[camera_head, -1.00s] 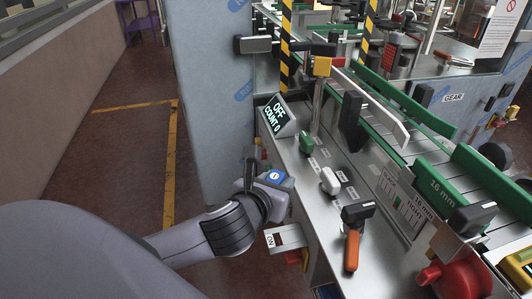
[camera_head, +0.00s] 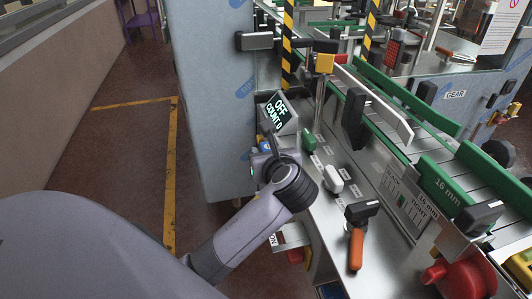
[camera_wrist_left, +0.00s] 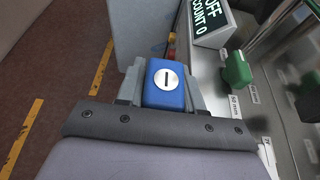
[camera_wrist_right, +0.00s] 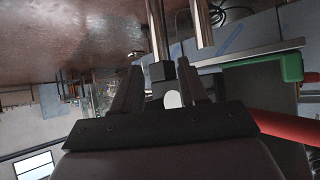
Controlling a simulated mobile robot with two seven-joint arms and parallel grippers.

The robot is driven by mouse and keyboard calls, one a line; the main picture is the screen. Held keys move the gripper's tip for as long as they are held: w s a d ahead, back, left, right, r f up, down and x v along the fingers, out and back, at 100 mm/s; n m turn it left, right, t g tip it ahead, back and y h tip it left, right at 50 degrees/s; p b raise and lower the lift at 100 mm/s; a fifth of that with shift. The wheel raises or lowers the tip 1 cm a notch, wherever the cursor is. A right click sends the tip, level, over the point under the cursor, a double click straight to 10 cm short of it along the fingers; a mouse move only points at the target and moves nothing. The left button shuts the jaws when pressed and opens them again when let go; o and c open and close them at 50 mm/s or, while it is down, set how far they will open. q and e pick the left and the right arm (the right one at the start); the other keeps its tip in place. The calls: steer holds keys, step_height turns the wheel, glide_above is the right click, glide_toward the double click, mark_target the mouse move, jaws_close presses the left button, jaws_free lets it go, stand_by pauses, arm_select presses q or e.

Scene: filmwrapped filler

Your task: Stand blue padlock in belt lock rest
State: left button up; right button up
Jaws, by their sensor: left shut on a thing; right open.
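The blue padlock (camera_wrist_left: 163,97) has a round silver face with a dark slot. My left gripper (camera_wrist_left: 163,78) is shut on it, one grey finger on each side, in the left wrist view. In the head view my left gripper (camera_head: 266,158) is beside the left edge of the steel panel, just below the OFF / COUNT 0 display, and its wrist hides most of the padlock. I cannot make out the belt lock rest for certain.
The steel panel carries the display (camera_head: 281,113), a green knob (camera_head: 309,142), a white knob (camera_head: 333,179) and an orange-handled lever (camera_head: 356,245). Green conveyor rails (camera_head: 440,185) run at right. A blue-grey cabinet (camera_head: 212,100) stands behind. Floor at left is clear.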

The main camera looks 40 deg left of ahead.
arm_select(q)
step_height(320, 180, down, 10)
steer(key=b, duration=0.1)
steer(key=shift+r, duration=0.25)
stand_by(1.0)
steer(key=shift+f, duration=0.35)
stand_by(1.3)
steer(key=o, duration=1.2)
steer(key=v, duration=0.7)
steer(key=shift+s+d+p, duration=0.1)
steer(key=shift+s+p, duration=0.05)
steer(key=shift+p, duration=0.15)
